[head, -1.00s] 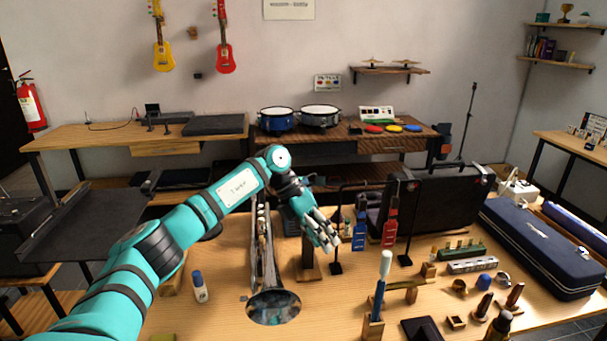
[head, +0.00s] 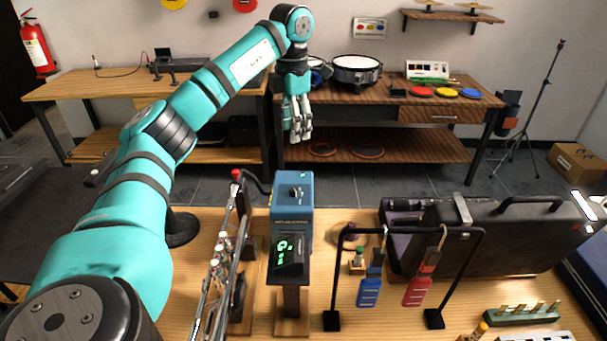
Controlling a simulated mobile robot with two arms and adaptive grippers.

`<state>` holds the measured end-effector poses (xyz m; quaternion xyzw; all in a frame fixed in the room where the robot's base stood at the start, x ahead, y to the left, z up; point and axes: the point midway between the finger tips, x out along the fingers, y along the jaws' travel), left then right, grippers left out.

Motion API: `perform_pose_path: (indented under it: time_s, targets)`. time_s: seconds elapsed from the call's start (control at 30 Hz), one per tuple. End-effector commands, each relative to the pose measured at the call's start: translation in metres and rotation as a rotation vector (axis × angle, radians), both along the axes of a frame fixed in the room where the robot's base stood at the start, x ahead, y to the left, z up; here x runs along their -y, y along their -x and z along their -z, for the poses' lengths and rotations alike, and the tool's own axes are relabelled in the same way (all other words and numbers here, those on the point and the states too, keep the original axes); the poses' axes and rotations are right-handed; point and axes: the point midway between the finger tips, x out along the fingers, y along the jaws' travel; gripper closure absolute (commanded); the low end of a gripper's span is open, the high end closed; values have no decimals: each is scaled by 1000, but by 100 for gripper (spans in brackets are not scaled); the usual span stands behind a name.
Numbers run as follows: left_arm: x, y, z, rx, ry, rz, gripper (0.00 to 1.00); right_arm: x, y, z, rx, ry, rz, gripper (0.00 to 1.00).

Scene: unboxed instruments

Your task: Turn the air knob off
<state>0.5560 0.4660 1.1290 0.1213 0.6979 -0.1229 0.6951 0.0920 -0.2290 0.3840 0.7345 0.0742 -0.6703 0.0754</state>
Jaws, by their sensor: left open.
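A blue box (head: 293,213) stands on the wooden table behind a small black display (head: 288,255) with green figures. A black knob (head: 295,192) sits on the box's top face and looks like the air knob; its small markings are too small to read. My left gripper (head: 299,136) is open and empty, pointing down, above the box in the picture and apart from the knob. My right gripper is not in view.
A trumpet (head: 217,273) stands left of the box. A black rack (head: 338,278) with a blue tag (head: 369,290) and a red tag (head: 418,290) is at the right, in front of a black case (head: 490,238). Drums (head: 356,70) stand on the back bench.

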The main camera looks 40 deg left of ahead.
Motion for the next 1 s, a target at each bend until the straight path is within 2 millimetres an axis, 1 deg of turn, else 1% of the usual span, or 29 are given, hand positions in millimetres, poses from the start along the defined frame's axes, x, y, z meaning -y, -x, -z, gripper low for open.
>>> perform_pose_path:
  time_s: [0.03,0.13,0.2,0.27,0.33,0.47,0.7,0.8,0.9,1.0]
  targets:
    - [0,1,5,-3,-1,0,53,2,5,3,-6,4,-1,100]
    - [0,1,19,-5,-1,1,53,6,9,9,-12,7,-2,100]
    - [0,1,32,-5,0,2,53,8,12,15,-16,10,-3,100]
    - [0,1,42,-7,-1,1,53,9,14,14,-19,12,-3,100]
    - [0,2,58,-8,-2,0,53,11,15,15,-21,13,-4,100]
    - [0,2,84,-7,-1,0,53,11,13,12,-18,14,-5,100]
    - [0,2,134,-7,-1,0,53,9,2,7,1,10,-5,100]
    - [1,2,150,-4,1,0,53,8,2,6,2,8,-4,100]
    - [1,2,162,-4,1,0,53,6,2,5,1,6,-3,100]
    - [1,1,169,-2,0,0,53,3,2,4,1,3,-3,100]
